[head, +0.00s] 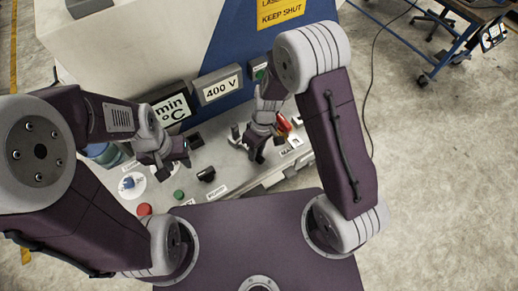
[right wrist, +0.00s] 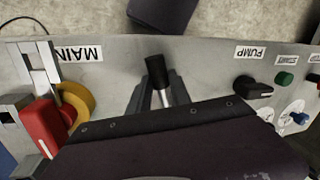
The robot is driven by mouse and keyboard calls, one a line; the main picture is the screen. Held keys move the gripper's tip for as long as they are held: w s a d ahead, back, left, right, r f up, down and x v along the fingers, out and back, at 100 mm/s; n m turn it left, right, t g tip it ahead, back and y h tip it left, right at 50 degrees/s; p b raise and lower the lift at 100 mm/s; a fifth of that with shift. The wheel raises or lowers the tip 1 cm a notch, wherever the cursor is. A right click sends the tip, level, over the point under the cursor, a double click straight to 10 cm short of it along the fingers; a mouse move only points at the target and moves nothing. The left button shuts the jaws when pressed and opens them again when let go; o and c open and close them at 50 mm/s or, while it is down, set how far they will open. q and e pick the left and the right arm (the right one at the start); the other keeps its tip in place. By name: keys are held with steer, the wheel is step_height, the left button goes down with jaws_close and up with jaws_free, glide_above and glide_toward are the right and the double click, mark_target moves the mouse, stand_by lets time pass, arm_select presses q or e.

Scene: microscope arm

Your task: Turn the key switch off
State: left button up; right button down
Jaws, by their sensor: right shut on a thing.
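My right gripper (head: 256,153) is low over the control panel, beside the red-and-yellow main switch. In the right wrist view, its grey fingers (right wrist: 160,97) are shut around a black-capped part with a metal stem (right wrist: 157,71). This part stands between the "MAIN" and "PUMP" labels. It may be the key switch, but its base and any marking are hidden by the gripper. My left gripper (head: 180,155) hangs over the panel's left part, apart from the right one. Whether its fingers are open is unclear.
A red-and-yellow switch (right wrist: 45,125) sits near the "MAIN" label (right wrist: 80,53), beside a grey latch-like bracket. A black knob (head: 206,174), a green button (head: 178,194), a red button (head: 144,209) and a blue knob (head: 128,183) line the panel. A 400 V display (head: 219,88) stands behind.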

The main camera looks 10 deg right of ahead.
steer(key=shift+s+a+m+t+b, duration=0.15)
steer(key=shift+s+a+m+b, duration=0.15)
steer(key=shift+a+m, duration=0.3)
steer(key=shift+s+a+m+t+b, duration=0.2)
steer(key=shift+s+a+m, duration=0.15)
steer(key=shift+m, duration=0.45)
steer(key=shift+a, duration=0.1)
steer(key=c, duration=1.2)
jaws_free()
steer(key=shift+r, duration=0.1)
steer(key=r, duration=0.3)
steer(key=d+r, duration=0.1)
steer(key=r, duration=0.4)
steer(key=shift+w+d+r, duration=0.3)
steer(key=shift+r, duration=0.1)
